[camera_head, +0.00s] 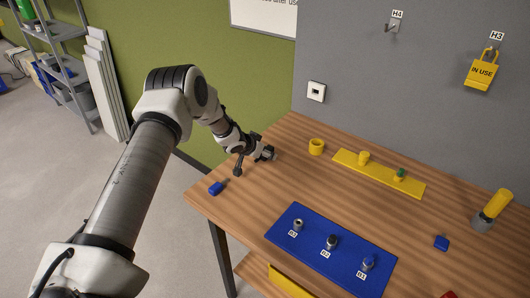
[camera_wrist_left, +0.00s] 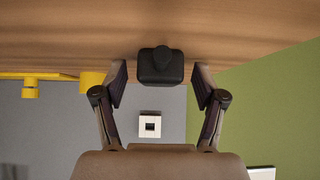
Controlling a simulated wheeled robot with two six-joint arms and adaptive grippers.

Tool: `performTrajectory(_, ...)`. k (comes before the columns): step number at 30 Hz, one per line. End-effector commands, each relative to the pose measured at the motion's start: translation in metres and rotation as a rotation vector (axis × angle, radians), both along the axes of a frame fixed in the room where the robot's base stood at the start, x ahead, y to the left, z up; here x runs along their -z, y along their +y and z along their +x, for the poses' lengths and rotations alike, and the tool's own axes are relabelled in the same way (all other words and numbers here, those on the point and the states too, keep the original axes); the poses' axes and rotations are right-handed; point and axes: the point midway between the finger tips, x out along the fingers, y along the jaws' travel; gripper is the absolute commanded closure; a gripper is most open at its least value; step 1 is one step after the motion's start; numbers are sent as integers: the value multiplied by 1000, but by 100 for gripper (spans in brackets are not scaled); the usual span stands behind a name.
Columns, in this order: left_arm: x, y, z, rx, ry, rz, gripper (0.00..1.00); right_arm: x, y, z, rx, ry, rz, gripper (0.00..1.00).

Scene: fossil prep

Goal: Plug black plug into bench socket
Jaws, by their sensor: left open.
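The black plug (camera_wrist_left: 160,66) is a small dark block on the wooden bench, seen in the left wrist view, where the scene is upside down. My left gripper (camera_wrist_left: 160,86) is open, with one finger on each side of the plug and a visible gap to each. In the head view my left gripper (camera_head: 265,153) is low over the bench's left rear part, and I cannot make out the plug there. The bench socket (camera_head: 316,91) is a white square with a dark centre on the grey wall behind the bench. It also shows in the left wrist view (camera_wrist_left: 150,125). My right gripper is not in view.
A yellow cup (camera_head: 316,147) and a yellow strip with pegs (camera_head: 346,164) stand right of my gripper. A blue board (camera_head: 312,225) with several metal studs lies nearer. A blue block (camera_head: 216,188) sits by the left edge. A yellow padlock (camera_head: 481,72) hangs on the wall.

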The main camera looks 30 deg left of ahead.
Motion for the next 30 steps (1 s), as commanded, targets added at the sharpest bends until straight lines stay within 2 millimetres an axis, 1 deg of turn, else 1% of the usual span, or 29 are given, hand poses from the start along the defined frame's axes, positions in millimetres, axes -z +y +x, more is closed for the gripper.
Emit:
performTrajectory(1, 0, 0, 0, 0, 0, 0, 33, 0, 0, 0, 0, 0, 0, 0)
performTrajectory(2, 0, 0, 0, 0, 0, 0, 43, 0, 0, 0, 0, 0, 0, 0)
performTrajectory(3, 0, 0, 0, 0, 0, 0, 57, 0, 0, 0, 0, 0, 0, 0)
performTrajectory(5, 0, 0, 0, 0, 0, 0, 79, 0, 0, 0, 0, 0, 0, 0)
performTrajectory(6, 0, 0, 0, -1, 0, -1, 93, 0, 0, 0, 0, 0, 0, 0)
performTrajectory(7, 0, 0, 0, -1, 0, -1, 94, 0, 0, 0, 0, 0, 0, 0)
performTrajectory(16, 0, 0, 0, -1, 0, -1, 94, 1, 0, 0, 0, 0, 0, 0)
performTrajectory(19, -4, 0, 0, 0, -2, 0, 94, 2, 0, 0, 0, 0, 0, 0)
performTrajectory(23, -16, 0, 0, -2, -3, -1, 94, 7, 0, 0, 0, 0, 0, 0)
performTrajectory(26, -34, 0, 0, -1, -4, -1, 94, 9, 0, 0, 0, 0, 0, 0)
performTrajectory(30, -30, -7, -16, -4, -4, -6, 94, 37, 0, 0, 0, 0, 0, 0)
